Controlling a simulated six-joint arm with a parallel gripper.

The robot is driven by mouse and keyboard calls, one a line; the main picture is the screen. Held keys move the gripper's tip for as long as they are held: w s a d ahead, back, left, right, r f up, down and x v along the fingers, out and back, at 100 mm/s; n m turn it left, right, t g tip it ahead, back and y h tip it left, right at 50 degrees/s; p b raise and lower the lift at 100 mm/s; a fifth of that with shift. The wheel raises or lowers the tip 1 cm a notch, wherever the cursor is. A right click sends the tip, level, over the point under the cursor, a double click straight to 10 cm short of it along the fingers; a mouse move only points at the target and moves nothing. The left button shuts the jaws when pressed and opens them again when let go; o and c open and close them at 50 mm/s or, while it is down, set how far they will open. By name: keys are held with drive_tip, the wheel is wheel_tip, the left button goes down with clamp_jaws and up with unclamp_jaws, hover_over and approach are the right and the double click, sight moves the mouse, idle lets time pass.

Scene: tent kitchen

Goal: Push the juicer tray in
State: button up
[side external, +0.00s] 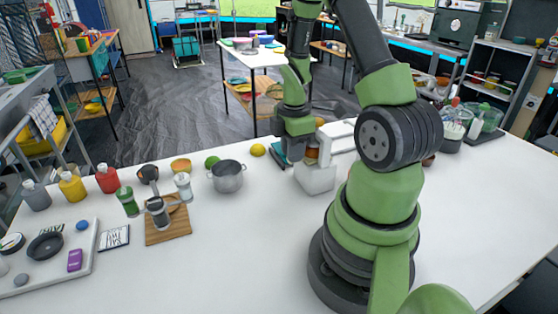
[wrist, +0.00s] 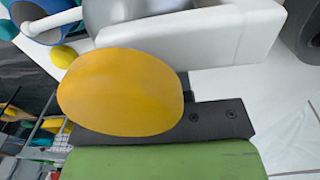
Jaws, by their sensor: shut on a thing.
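The white juicer (side external: 318,176) stands on the white table beside my arm, partly hidden behind it. In the wrist view its white, box-like part (wrist: 235,40) runs across the top, with a rounded grey part (wrist: 125,10) inside it. I cannot tell for sure which part is the tray or how far out it sits. My gripper (side external: 308,153) is at the juicer, pointing down, and is shut on an orange-yellow rounded fruit (wrist: 120,92). The fruit hides part of the juicer in the wrist view. Whether it touches the juicer is unclear.
A grey pot (side external: 227,177), a lemon (side external: 258,150) and a lime (side external: 212,161) stand left of the juicer. A glass jar (side external: 453,132) stands at the right. The front middle of the table is clear.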

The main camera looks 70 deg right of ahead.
drive_tip(key=o, duration=0.8)
drive_tip(key=shift+r, duration=3.5)
drive_tip(key=shift+w+a+r, duration=0.1)
drive_tip(key=shift+r, duration=0.05)
drive_tip(key=w+a+r+m+t, duration=0.2)
drive_tip(key=a+r+m+t, duration=0.3)
drive_tip(key=a+r, duration=0.6)
drive_tip(key=s+a+r+m, duration=0.1)
drive_tip(key=s+a+m, duration=0.1)
drive_tip(key=a, duration=0.1)
drive_tip(key=s+a+r+m+t+y, duration=0.1)
drive_tip(key=s+a+r+m, duration=0.1)
drive_tip(key=a+m, duration=0.1)
drive_tip(key=s+a+r+m+t+y, duration=0.1)
drive_tip(key=s+a+m, duration=0.1)
drive_tip(key=a+m, duration=0.1)
drive_tip(key=shift+s+a+r, duration=0.1)
drive_tip(key=shift+s+r, duration=0.05)
drive_tip(key=shift+r, duration=0.1)
